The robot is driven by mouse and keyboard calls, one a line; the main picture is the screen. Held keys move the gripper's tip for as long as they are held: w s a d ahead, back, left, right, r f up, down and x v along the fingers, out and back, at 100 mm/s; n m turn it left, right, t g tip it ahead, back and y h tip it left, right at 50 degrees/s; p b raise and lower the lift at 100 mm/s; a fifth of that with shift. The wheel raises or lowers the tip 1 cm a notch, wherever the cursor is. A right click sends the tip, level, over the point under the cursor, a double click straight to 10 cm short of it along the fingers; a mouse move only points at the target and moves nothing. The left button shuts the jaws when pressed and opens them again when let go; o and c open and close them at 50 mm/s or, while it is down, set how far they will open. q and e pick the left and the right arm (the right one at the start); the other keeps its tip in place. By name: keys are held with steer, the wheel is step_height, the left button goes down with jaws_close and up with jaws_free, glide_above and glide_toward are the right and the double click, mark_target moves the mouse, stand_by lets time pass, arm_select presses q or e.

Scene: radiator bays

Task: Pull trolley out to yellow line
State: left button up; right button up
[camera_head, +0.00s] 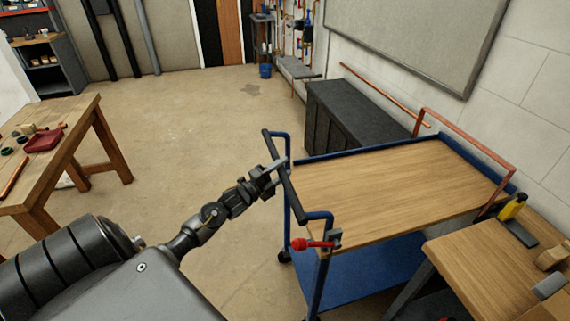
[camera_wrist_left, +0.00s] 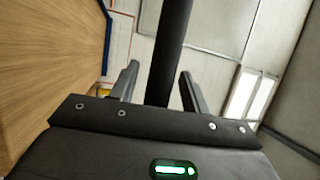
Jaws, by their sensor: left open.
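The trolley has a wooden top (camera_head: 390,185), a blue frame and a blue lower shelf (camera_head: 350,283). Its dark handle bar (camera_head: 285,185) runs along the left end. My left gripper (camera_head: 272,174) is at this handle bar. In the left wrist view the gripper (camera_wrist_left: 158,85) is open, with the dark handle bar (camera_wrist_left: 173,40) passing between its two fingers. I cannot tell whether either finger touches it. A red-knobbed lever (camera_head: 312,244) sits at the trolley's near left corner. I see no yellow line on the floor. My right gripper is out of view.
A dark cabinet (camera_head: 365,120) is behind the trolley. A wooden table (camera_head: 75,125) stands at the left. The floor between table and trolley is clear.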

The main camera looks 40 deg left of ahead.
arm_select(q)
steer(key=shift+x, duration=0.85)
steer(key=shift+c, duration=0.5)
jaws_close()
